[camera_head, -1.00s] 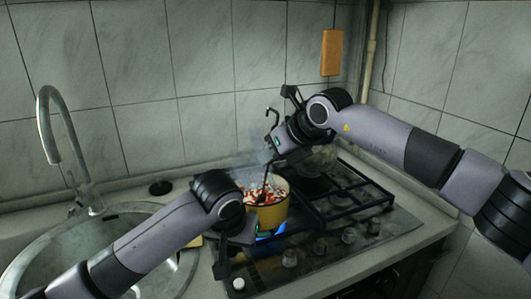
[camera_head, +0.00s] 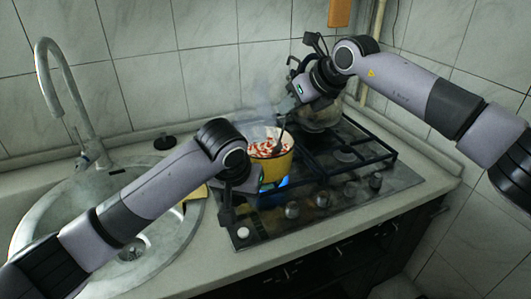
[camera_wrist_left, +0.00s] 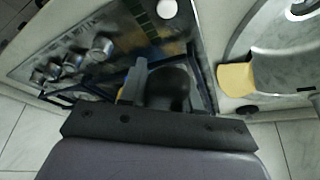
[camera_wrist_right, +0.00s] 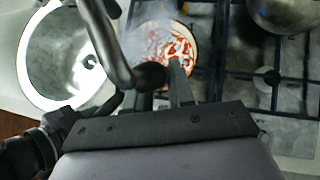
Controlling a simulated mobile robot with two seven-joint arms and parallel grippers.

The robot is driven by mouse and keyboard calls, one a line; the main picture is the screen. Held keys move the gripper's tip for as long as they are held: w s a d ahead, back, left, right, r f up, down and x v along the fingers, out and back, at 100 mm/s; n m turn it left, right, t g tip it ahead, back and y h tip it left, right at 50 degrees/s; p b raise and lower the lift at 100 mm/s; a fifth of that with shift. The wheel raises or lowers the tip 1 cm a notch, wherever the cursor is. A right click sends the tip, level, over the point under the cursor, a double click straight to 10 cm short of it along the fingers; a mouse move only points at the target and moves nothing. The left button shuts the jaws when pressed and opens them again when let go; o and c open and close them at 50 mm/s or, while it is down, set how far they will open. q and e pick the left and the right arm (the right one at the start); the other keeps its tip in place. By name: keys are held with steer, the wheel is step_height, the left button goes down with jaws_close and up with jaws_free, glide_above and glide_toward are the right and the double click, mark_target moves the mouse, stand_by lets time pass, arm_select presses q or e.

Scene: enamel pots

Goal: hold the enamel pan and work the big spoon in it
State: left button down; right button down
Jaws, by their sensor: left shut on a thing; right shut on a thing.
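The yellow enamel pan (camera_head: 279,170) stands over a blue flame on the front left of the hob, with red and white food inside. It also shows from above in the right wrist view (camera_wrist_right: 150,34). My left gripper (camera_head: 246,182) is at its left side, shut on its handle; the grip is mostly hidden by the wrist. A dark rounded end shows between its fingers in the left wrist view (camera_wrist_left: 168,86). My right gripper (camera_head: 288,106) is above the pan, shut on the big spoon (camera_head: 281,139). The spoon slants down into the food; its bowl is hidden.
A metal kettle (camera_head: 319,116) stands on the hob behind the pan, close to my right wrist. The sink (camera_head: 60,226) and tall tap (camera_head: 42,75) are at the left. A yellow cloth or sponge (camera_head: 197,193) lies between sink and hob. Faint steam rises.

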steer(key=w+a, duration=0.4)
steer(key=a, duration=0.1)
steer(key=shift+a, duration=0.2)
stand_by(0.7)
steer(key=shift+s+d+r, duration=0.1)
steer(key=shift+s+r, duration=0.05)
steer(key=shift+r, duration=0.1)
steer(key=s+d, duration=0.4)
steer(key=s, duration=0.1)
steer(key=shift+s+f, duration=0.2)
stand_by(0.7)
steer(key=shift+d, duration=0.1)
steer(key=shift+w, duration=0.1)
